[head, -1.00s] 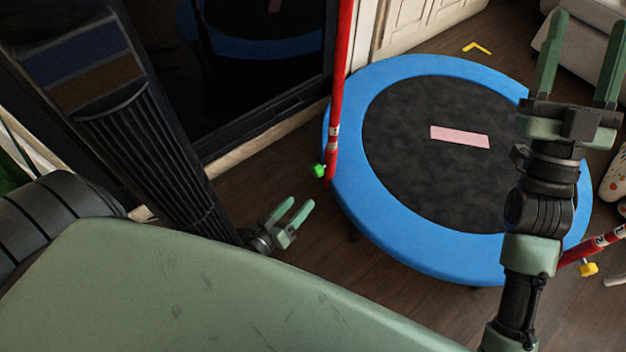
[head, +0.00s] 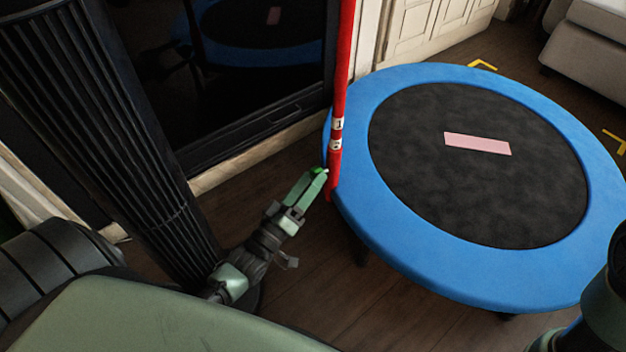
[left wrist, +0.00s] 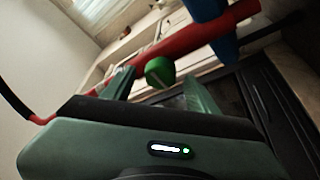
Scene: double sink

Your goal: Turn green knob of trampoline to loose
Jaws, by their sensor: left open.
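The trampoline (head: 400,228) has a blue rim, a dark mat and a red post (head: 341,85) marked with small white number labels. The green knob (head: 318,170) is on the left side of the post's lower end. In the left wrist view the round green knob (left wrist: 160,71) lies between the two finger ends, below the red bar. My left gripper (head: 314,182) is open with its fingertips at the knob, partly hiding it in the head view. I cannot tell whether the fingers touch it. My right gripper is out of view; only part of that arm shows at the lower right.
A dark glass-fronted unit (head: 240,80) stands behind the post on the left. Pale cabinets (head: 425,30) and a light sofa (head: 590,50) are at the back. Wooden floor (head: 320,270) is clear in front of the trampoline.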

